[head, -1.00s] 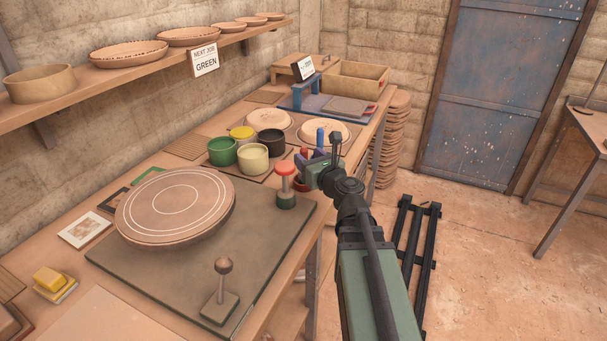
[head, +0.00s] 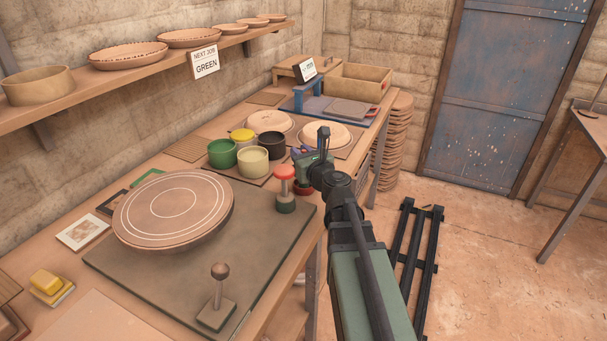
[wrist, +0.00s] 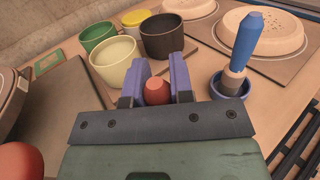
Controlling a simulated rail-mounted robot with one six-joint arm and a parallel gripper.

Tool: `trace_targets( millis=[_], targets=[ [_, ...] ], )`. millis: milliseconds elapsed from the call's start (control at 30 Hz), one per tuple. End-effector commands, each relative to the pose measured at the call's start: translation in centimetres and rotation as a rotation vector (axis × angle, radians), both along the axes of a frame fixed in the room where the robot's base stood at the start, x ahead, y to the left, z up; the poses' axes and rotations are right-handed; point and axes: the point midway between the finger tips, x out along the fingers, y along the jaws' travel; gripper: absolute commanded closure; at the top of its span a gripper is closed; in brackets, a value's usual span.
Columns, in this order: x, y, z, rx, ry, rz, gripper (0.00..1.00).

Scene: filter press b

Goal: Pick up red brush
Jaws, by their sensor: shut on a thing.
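The red brush (wrist: 157,92) shows in the wrist view as a rounded red end between the two purple fingers of my gripper (wrist: 160,68). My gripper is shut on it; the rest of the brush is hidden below. In the head view my gripper (head: 301,154) is over the right part of the bench, beyond the red-topped button, and the brush in it cannot be made out. A red ring-like holder (head: 303,188) sits on the bench below my gripper.
A blue brush (wrist: 246,42) stands in a blue holder (wrist: 218,82) to the right. Green (head: 222,152), cream (head: 253,159), yellow and black (head: 271,146) pots stand left of my gripper. A red-topped button (head: 285,173) is close by. Two pale plates lie behind.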

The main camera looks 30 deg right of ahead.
Motion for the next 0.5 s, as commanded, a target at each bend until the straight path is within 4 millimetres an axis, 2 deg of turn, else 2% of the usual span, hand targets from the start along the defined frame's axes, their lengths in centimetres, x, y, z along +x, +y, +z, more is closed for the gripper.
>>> trace_targets(
  millis=[267, 367, 500],
  targets=[
    [0.0, 0.0, 0.8, 0.000, 0.000, 0.000, 1.00],
    [0.0, 0.0, 1.9, 0.000, 0.000, 0.000, 1.00],
    [0.0, 0.0, 4.8, 0.000, 0.000, 0.000, 1.00]
  ],
)
